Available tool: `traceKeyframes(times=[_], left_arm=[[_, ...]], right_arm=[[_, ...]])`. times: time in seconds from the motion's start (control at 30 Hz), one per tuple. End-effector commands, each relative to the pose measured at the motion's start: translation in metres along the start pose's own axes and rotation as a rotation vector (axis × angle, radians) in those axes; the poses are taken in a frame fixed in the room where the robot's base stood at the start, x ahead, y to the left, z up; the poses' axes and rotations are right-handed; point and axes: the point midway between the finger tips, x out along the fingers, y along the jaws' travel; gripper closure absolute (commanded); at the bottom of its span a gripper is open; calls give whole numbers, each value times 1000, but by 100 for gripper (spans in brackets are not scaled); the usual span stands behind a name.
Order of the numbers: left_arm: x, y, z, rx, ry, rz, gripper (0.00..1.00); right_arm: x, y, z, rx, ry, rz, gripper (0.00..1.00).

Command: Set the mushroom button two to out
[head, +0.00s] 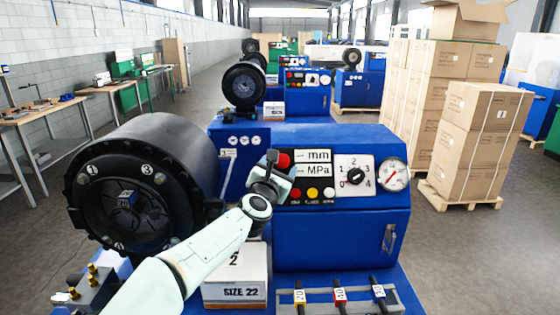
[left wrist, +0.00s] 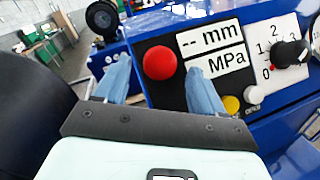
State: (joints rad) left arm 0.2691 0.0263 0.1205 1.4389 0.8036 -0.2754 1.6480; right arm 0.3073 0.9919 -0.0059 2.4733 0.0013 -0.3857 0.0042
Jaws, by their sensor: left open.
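The red mushroom button (head: 284,160) is on the dark control panel of the nearest blue machine, left of the "mm" and "MPa" displays. In the left wrist view the button (left wrist: 159,62) shows as a round red cap between my finger tips, with nothing covering it. Whether it is in or out I cannot tell. My left gripper (head: 273,172) is open in front of the panel, its two blue-grey fingers (left wrist: 160,78) apart on either side of the button. Contact with the button cannot be made out. My right gripper is not in view.
A numbered rotary knob (head: 355,175), a pressure gauge (head: 394,174) and small coloured buttons (head: 312,193) share the panel. A black crimper head (head: 125,190) stands left of my arm. A white box marked 2 (head: 235,275) and a tool rack (head: 340,298) lie below.

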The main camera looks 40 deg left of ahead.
Motion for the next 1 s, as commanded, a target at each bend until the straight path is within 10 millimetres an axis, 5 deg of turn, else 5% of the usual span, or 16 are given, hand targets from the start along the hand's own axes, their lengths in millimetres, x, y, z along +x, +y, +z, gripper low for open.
traceKeyframes(times=[0.47, 0.7, 1.0], left_arm=[[18, 0, 0, 2, 0, 0, 30], [17, 0, 0, 1, 0, 0, 100], [7, 0, 7, 1, 0, 0, 100]], right_arm=[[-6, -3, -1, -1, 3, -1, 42], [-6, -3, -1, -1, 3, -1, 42], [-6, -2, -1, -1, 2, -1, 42]])
